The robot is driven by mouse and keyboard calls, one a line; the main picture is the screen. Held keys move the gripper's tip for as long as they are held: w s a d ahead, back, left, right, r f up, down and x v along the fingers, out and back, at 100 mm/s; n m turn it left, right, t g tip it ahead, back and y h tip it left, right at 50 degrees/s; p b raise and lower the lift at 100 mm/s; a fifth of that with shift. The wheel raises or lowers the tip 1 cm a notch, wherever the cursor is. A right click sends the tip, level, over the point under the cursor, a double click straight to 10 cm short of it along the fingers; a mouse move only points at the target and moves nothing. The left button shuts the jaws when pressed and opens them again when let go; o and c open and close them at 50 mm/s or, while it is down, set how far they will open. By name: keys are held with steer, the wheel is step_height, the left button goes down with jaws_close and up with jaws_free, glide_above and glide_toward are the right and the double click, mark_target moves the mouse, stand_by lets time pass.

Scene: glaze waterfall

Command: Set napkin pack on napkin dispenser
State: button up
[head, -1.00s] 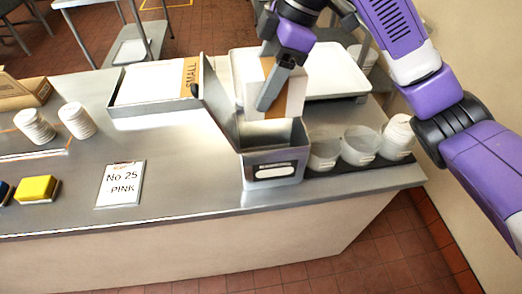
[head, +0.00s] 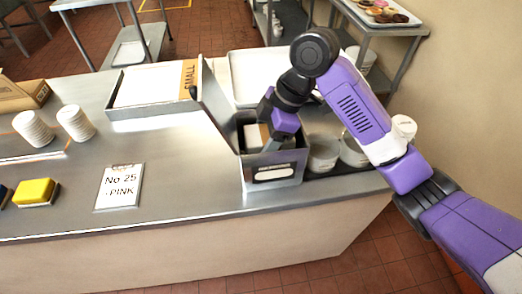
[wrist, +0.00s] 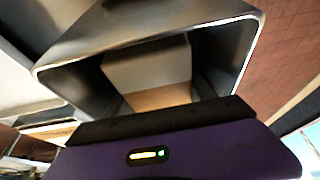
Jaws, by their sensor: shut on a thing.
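My gripper (head: 271,144) is shut on the pack and reaches into the box opening from above. In the wrist view, the pack (wrist: 150,65) sits between the dispenser's walls (wrist: 75,55). The pack's underside is hidden, so I cannot tell whether it touches the bottom.
White bowls or cups (head: 322,155) stand close to the right of the dispenser, partly behind my arm. A tray marked SMALL (head: 150,85) lies behind left, and a pale tray (head: 256,75) behind. A NO 25 PINK sign (head: 120,187) lies to the left on clear counter.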

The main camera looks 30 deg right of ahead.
steer(key=shift+f, duration=1.6)
steer(key=shift+f, duration=0.2)
steer(key=o, duration=1.3)
steer(key=shift+o, duration=0.2)
steer(key=v, duration=1.2)
steer(key=shift+r+b, duration=0.25)
steer(key=shift+b, duration=0.05)
